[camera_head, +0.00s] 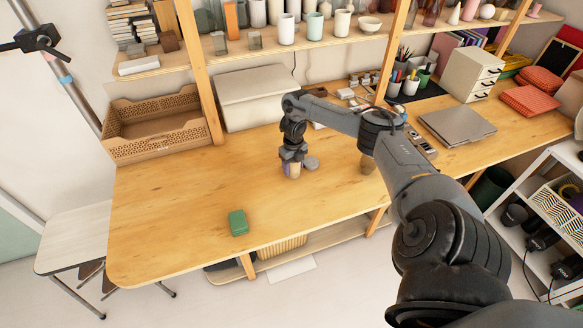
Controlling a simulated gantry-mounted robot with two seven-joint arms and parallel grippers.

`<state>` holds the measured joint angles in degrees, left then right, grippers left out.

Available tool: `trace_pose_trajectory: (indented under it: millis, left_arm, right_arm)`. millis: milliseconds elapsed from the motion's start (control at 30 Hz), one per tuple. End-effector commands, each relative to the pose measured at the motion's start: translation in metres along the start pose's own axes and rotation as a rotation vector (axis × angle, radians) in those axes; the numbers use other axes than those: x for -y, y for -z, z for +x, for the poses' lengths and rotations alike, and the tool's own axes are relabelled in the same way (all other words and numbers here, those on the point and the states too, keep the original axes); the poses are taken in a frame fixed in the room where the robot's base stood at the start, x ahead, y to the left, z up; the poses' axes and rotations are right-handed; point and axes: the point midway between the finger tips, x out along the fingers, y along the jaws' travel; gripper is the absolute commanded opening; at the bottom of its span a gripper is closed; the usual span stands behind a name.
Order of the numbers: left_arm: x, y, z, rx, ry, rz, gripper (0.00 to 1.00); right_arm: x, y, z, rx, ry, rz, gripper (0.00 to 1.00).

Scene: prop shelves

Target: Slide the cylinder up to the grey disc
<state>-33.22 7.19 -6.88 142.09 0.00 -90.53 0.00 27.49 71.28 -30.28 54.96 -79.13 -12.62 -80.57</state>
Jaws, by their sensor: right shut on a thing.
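My right gripper (291,164) points down at the middle of the wooden table, shut on a small pale cylinder (292,172). The cylinder stands upright at the tabletop, and its upper part is hidden by the gripper. The grey disc (311,162) lies flat on the table just right of the gripper and cylinder. The cylinder is very close to the disc; I cannot tell whether they touch. My left gripper is not in view.
A green box (238,222) lies near the table's front edge. A brown object (367,164) stands right of the disc, partly behind my right arm.

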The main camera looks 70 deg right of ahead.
Motion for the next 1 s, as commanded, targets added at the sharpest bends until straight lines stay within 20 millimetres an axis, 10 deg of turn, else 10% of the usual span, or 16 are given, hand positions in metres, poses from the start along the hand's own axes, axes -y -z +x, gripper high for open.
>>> trace_pose_trajectory:
  millis: [67, 100, 300, 667, 1000]
  left_arm:
    - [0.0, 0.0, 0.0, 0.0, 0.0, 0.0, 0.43]
    - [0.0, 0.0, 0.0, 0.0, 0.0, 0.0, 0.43]
    - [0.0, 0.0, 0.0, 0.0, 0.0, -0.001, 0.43]
    - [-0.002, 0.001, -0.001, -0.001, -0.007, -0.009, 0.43]
    - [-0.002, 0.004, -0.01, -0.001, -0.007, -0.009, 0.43]
  right_arm:
    - [0.001, 0.0, 0.001, 0.0, 0.002, 0.001, 0.06]
    - [0.001, 0.0, 0.001, 0.0, 0.002, 0.001, 0.58]
    - [0.0, 0.0, 0.0, 0.0, 0.001, 0.0, 0.87]
    - [0.0, 0.0, -0.004, 0.001, 0.001, -0.001, 0.87]
    - [0.0, -0.001, -0.053, 0.004, 0.001, -0.001, 0.87]
